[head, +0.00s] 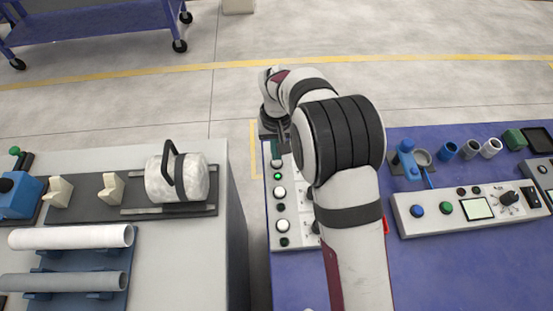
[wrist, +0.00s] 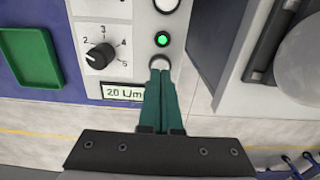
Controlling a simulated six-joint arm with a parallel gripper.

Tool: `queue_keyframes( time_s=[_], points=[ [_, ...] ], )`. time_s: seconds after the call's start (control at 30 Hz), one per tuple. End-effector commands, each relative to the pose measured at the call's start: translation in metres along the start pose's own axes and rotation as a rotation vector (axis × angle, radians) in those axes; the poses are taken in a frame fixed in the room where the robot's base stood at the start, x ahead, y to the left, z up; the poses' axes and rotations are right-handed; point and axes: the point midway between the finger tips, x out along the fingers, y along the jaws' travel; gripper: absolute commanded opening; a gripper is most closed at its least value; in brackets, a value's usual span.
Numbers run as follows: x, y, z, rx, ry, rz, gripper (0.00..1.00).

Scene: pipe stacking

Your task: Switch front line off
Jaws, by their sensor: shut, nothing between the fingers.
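The control panel (head: 272,212) is a pale strip on the blue table, partly hidden by my arm in the head view. It carries white round buttons and small lamps in a column. In the wrist view my gripper (wrist: 161,72) is shut and empty. Its green fingertips are at the end white button (wrist: 158,62) and overlap its lower edge; I cannot tell whether they press it. Beside that button a lamp (wrist: 162,40) is lit green. A black dial (wrist: 100,57) and a "2.0 L/m" display (wrist: 123,92) sit to the left.
Another white button (wrist: 166,4) lies further along the panel. A second panel (head: 468,209) with blue and green buttons stands at right. At left a grey bench (head: 187,262) holds pipes (head: 70,237) and a white cylinder (head: 196,180). A gap separates bench and blue table.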

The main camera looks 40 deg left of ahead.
Motion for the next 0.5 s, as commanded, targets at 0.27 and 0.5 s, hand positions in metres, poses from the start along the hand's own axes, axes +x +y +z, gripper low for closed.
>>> queue_keyframes(
  time_s=[0.27, 0.5],
  points=[
    [0.0014, 0.0, 0.0, 0.0, 0.0, 0.0, 0.0],
    [0.0062, 0.0, -0.0002, 0.0, 0.0, 0.0, 0.0]
  ],
)
